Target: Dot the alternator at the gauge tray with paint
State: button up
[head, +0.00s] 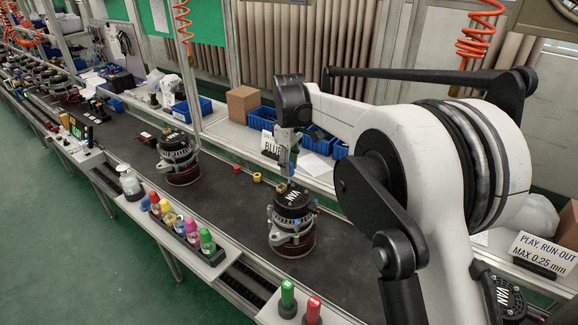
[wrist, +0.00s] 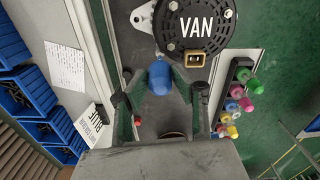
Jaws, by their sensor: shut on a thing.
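My gripper (wrist: 160,82) is shut on a blue-tipped paint marker (wrist: 159,77), which points toward an alternator in the wrist view. In the head view my gripper (head: 290,165) is above a black and silver alternator (head: 293,212) with a VAN label on the belt; this alternator (wrist: 196,28) fills the top of the wrist view. Whether the tip touches it I cannot tell. A second alternator (head: 177,152) stands farther left on the belt. A third VAN-labelled one (head: 505,297) is partly hidden by my arm at the lower right. I cannot make out which is at the gauge tray.
A BLUE sign (head: 271,145) and blue bins (head: 192,109) are on the far side. A run-out sign (head: 543,253) is right. The belt between the two alternators is mostly clear.

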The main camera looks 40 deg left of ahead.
jog(key=shift+f+b, duration=0.35)
jog(key=shift+f, duration=0.2)
dwell(0.4)
jog(key=shift+r, duration=0.1)
dwell(0.6)
jog(key=shift+r+p, duration=1)
jog(key=shift+r, duration=1.45)
